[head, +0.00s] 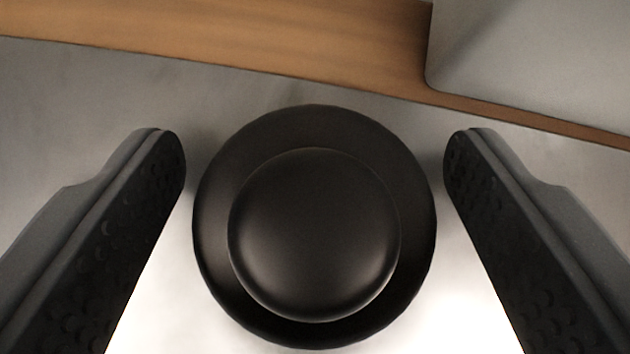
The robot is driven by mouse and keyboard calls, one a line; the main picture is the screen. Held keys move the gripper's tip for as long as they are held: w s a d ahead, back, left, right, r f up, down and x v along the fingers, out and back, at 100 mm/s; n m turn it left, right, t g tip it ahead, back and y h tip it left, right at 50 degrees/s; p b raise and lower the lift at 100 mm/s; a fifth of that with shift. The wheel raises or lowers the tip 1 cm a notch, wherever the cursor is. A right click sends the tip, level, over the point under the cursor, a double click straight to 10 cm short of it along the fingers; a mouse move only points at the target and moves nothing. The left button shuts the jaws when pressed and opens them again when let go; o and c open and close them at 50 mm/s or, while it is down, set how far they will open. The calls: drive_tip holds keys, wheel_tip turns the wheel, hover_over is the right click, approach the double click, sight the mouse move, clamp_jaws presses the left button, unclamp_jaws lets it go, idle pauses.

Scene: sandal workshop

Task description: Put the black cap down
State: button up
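The black cap (314,235) is round, with a wide rim and a raised domed middle. It sits between the two fingers of my gripper (314,160) in the head view. The fingers are spread wide, one on each side, with a narrow gap between the rim and each fingertip. My gripper is open and does not appear to touch the cap. The cap appears to rest on a grey surface (90,85); its underside is hidden.
A brown wooden strip (220,35) runs across the top of the view, beyond the grey surface. A grey, round-cornered object (540,60) stands at the top right. The grey surface around the cap is clear.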

drive_tip(key=shift+r, duration=0.15)
drive_tip(key=shift+s+r, duration=0.15)
drive_tip(key=v, duration=1.1)
drive_tip(key=shift+s+r, duration=0.2)
drive_tip(key=shift+a, duration=0.1)
